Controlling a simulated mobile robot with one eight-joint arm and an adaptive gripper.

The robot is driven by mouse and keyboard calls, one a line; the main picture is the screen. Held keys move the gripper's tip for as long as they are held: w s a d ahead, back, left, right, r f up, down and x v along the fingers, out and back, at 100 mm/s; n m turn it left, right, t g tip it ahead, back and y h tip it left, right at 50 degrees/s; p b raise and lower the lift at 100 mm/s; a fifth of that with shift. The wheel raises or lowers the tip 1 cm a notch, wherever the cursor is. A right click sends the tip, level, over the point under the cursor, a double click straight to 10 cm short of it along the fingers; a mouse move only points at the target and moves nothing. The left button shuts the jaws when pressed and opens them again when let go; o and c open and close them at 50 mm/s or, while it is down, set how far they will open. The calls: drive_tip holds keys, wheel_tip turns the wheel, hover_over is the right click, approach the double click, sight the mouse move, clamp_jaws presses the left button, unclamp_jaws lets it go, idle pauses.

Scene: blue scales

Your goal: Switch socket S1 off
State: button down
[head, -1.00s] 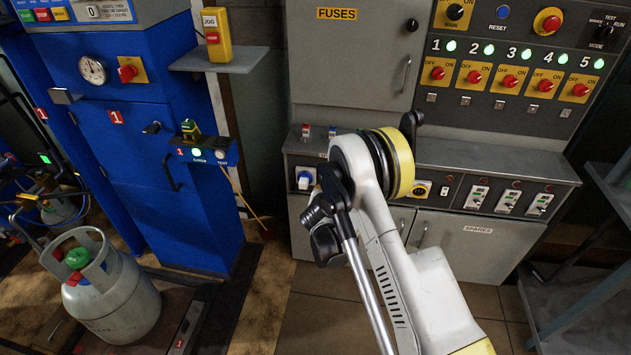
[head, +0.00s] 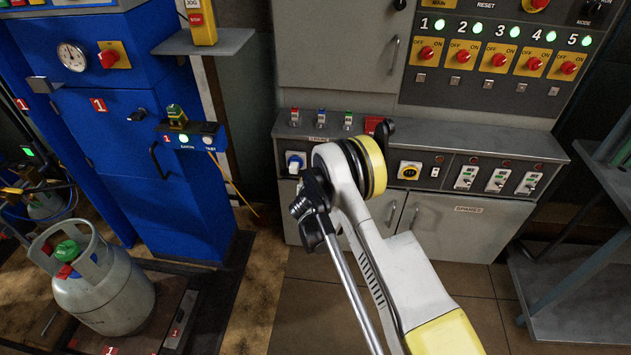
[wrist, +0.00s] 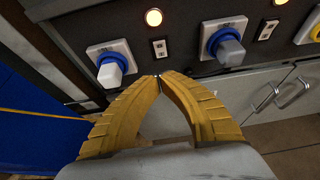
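The socket row is on the low front of the grey cabinet. In the wrist view, a left socket (wrist: 110,66) and a right socket (wrist: 222,45) each have a blue ring and a pale plug or knob. A small switch plate (wrist: 160,48) sits right of the left socket, under a lit orange lamp (wrist: 153,18). The left socket also shows in the head view (head: 296,161). No S1 label is readable. My gripper (wrist: 160,79) has its yellow fingertips together, empty, just below the switch plate in the picture; contact cannot be told. My arm hides the gripper in the head view.
Another small switch plate (wrist: 267,29) is right of the right socket. A yellow socket (head: 410,170) and several white breaker units (head: 466,177) are farther right. The blue cabinet (head: 190,210) and a gas cylinder (head: 105,290) stand left. A grey shelf (head: 580,255) stands right.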

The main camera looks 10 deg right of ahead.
drive_tip(key=w+d+f+b, duration=0.1)
drive_tip(key=w+d+b, duration=0.1)
drive_tip(key=w, duration=0.6)
drive_tip(key=shift+w+d+f+b, duration=0.25)
drive_tip(key=shift+d+f+b, duration=0.1)
drive_tip(key=shift+b, duration=0.35)
drive_tip(key=shift+r, duration=0.1)
